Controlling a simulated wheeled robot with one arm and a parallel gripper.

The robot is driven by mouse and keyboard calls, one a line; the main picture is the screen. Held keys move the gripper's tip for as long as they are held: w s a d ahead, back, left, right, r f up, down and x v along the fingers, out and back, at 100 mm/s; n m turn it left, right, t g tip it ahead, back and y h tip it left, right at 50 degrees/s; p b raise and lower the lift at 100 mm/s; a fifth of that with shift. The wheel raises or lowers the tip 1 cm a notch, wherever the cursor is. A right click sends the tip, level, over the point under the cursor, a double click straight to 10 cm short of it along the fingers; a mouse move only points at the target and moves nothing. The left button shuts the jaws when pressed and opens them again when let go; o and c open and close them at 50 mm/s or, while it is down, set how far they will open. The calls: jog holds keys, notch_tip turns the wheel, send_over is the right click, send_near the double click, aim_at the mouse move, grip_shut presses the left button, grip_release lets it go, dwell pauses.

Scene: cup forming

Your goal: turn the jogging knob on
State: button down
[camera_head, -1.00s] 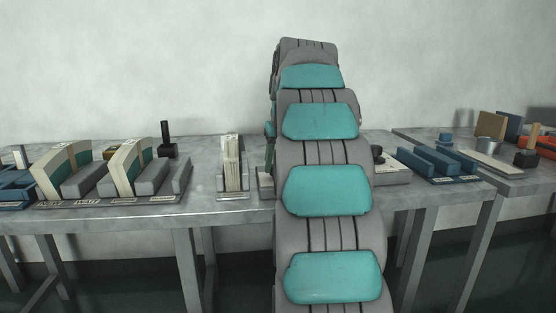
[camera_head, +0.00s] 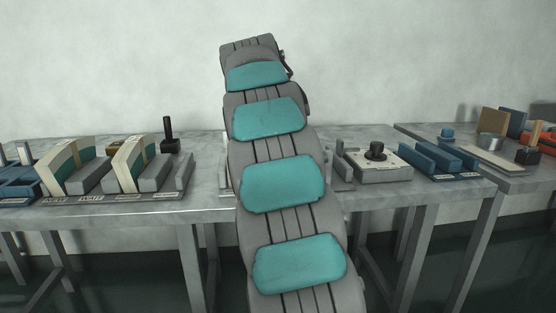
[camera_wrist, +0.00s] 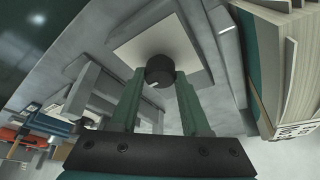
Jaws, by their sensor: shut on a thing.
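The black round knob (camera_wrist: 159,68), with a small white mark on it, sits on a pale square plate (camera_wrist: 190,48) on a grey base in the wrist view. My gripper (camera_wrist: 160,78) has its two green fingers shut on the sides of this knob. In the head view my own arm stands in front of that part of the table, so my gripper and this knob are hidden there. I cannot tell from the mark which setting the knob is at.
A cream-paged book stack (camera_wrist: 295,65) stands close on the right in the wrist view. In the head view, another grey box with a black knob (camera_head: 376,150) stands right of my arm, beside blue blocks (camera_head: 438,160). Book stands (camera_head: 130,165) fill the left.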

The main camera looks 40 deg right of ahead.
jog(key=shift+m+g, duration=0.3)
jog(key=shift+m, duration=0.3)
jog(key=shift+c, duration=1.8)
grip_release()
